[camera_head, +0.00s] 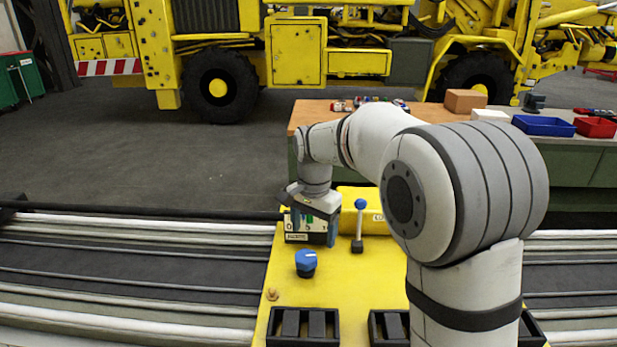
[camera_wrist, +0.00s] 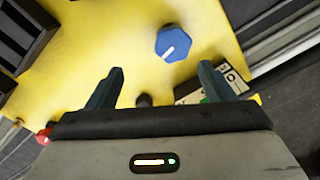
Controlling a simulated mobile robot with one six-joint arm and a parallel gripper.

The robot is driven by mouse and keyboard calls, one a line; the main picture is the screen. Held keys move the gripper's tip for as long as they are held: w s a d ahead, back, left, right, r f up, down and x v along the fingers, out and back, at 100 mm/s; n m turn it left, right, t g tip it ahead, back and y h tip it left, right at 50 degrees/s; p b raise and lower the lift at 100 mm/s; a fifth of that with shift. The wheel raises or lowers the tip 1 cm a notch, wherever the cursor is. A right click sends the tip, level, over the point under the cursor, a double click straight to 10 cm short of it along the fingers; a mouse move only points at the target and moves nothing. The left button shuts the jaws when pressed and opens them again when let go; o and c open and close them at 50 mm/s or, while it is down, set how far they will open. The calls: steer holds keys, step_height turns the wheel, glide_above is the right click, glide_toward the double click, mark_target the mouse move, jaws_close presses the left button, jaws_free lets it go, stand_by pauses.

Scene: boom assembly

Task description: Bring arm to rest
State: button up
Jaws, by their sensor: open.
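My arm reaches forward from the lower right over a yellow panel (camera_head: 343,295) in the head view and bends down at the wrist. My gripper (camera_head: 315,238) points down near the panel's far left corner, in front of a small labelled box. I cannot tell how high the fingertips are above the panel.
A blue knob (camera_head: 306,263) and a blue-topped lever (camera_head: 359,225) stand up from the panel near my gripper. Black slotted blocks (camera_head: 303,326) lie at its near edge. A workbench (camera_head: 570,160) with boxes and trays stands behind. A yellow vehicle (camera_head: 300,50) stands farther back.

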steer(key=s+d+n+t, duration=0.1)
steer(key=s+d+n, duration=0.1)
steer(key=s+d, duration=0.3)
steer(key=s+d+n+t, duration=0.1)
steer(key=s+d, duration=0.4)
steer(key=s, duration=0.6)
steer(key=s+d+n, duration=0.3)
steer(key=s+d, duration=0.2)
steer(key=s, duration=0.4)
steer(key=shift+f+n+t, duration=0.15)
steer(key=shift+n+t, duration=0.25)
